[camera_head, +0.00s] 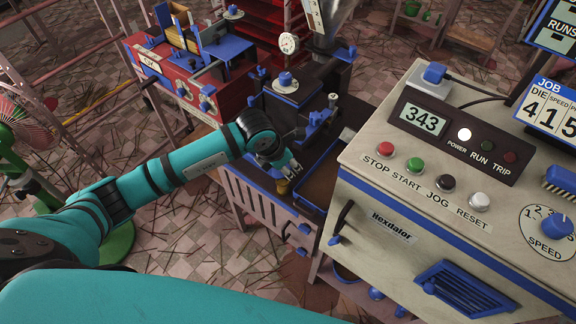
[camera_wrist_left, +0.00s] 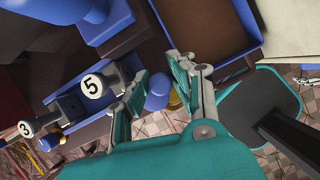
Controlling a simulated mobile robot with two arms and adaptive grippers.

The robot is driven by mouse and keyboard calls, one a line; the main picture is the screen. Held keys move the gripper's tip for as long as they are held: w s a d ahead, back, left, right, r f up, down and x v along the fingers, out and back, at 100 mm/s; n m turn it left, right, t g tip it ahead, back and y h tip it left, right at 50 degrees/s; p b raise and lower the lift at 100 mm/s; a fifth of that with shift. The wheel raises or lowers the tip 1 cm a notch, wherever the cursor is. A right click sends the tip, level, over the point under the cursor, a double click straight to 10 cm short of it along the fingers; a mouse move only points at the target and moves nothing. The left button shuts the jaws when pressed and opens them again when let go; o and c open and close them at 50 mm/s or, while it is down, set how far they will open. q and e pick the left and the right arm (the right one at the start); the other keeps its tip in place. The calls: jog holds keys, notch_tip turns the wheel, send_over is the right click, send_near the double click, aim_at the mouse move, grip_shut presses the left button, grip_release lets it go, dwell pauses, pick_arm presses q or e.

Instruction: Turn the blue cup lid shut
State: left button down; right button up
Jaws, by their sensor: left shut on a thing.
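My left gripper (camera_head: 287,170) reaches to the near left edge of the machine bench in the head view. In the left wrist view its two fingers (camera_wrist_left: 160,88) stand on either side of a small rounded blue cup lid (camera_wrist_left: 156,84) and are shut on it. A brass-coloured part (camera_wrist_left: 175,99) shows just beside the lid. In the head view a brass-coloured piece (camera_head: 283,187) shows just under the fingertips, while the lid is mostly hidden by them. How far the lid is turned cannot be told. My right gripper is not in view.
A beige control cabinet (camera_head: 370,160) stands close to the right of the gripper. White knobs marked 5 (camera_wrist_left: 92,86) and 3 (camera_wrist_left: 25,129) sit left of the fingers. A red machine (camera_head: 170,75) stands at the back left. The tiled floor (camera_head: 215,240) in front is open.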

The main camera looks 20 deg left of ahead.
pick_arm(q)
jog(key=n+y+b, duration=0.1)
jog(key=n, duration=0.2)
jog(key=n+y+b, duration=0.1)
jog(key=n, duration=0.2)
jog(key=shift+t+y, duration=0.3)
jog(key=shift+t, duration=0.1)
jog(key=n+y, duration=0.1)
jog(key=n, duration=0.1)
jog(key=n+b, duration=0.1)
jog(key=n, duration=0.2)
jog(key=shift+y, duration=0.4)
jog(key=shift+r+n, duration=0.1)
jog(key=shift+n, duration=0.3)
jog(key=c, duration=1.1)
grip_release()
jog(key=shift+c, duration=0.2)
jog(key=v, duration=1.2)
jog(key=shift+w, duration=0.3)
